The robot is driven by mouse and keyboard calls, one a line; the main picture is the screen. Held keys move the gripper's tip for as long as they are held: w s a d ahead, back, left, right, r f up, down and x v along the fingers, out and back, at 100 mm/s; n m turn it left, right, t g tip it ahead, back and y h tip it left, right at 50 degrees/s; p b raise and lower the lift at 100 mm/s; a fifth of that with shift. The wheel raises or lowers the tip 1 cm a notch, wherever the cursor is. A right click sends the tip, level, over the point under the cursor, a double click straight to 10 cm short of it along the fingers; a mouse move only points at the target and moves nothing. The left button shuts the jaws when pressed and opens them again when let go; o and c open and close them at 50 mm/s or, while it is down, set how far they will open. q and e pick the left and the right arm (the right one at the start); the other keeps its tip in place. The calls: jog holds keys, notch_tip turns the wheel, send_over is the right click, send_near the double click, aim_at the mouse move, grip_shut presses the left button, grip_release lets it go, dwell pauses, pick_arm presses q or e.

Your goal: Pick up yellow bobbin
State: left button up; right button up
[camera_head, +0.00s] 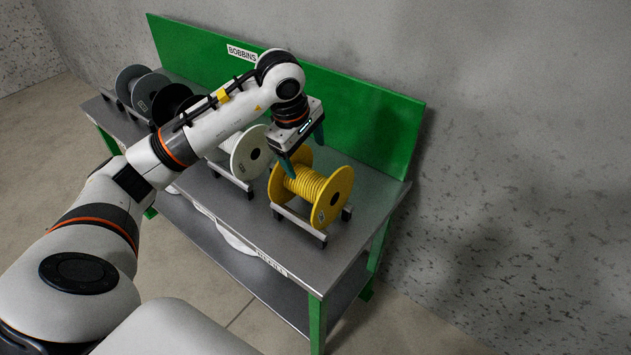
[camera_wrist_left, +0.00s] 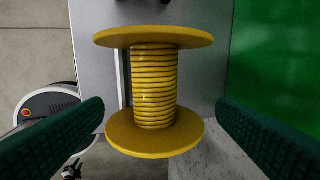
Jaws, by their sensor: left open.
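The yellow bobbin (camera_head: 304,188), wound with yellow cable between two round flanges, rests on a small metal stand (camera_head: 300,224) at the near right end of the bench. My left gripper (camera_head: 303,155) is just above the bobbin, pointing down, with its dark green fingers apart. In the left wrist view, the yellow bobbin (camera_wrist_left: 154,90) lies between the two spread fingers (camera_wrist_left: 160,110), with clear space on both sides and no contact visible. My right gripper is out of view.
The grey metal bench (camera_head: 262,232) has a green back panel (camera_head: 365,125) close behind the bobbin. A white bobbin (camera_head: 250,152) stands to the left, partly behind my arm. Black and grey bobbins (camera_head: 150,90) stand farther left. The bench surface in front of the stand is clear.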

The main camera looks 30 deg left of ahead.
aim_at(310, 178)
pick_arm(q)
jog(key=x, duration=0.6)
jog(key=shift+s+p, duration=0.1)
jog(key=shift+p, duration=0.25)
jog(key=x, duration=0.3)
jog(key=p+x, duration=0.1)
jog(key=x, duration=0.1)
jog(key=shift+s+d+f, duration=0.1)
jog(key=shift+s, duration=0.2)
jog(key=shift+w+f, duration=0.1)
jog(key=shift+f, duration=0.15)
jog(key=shift+c, duration=0.5)
jog(key=c, duration=1.5)
jog(key=shift+r, duration=0.1)
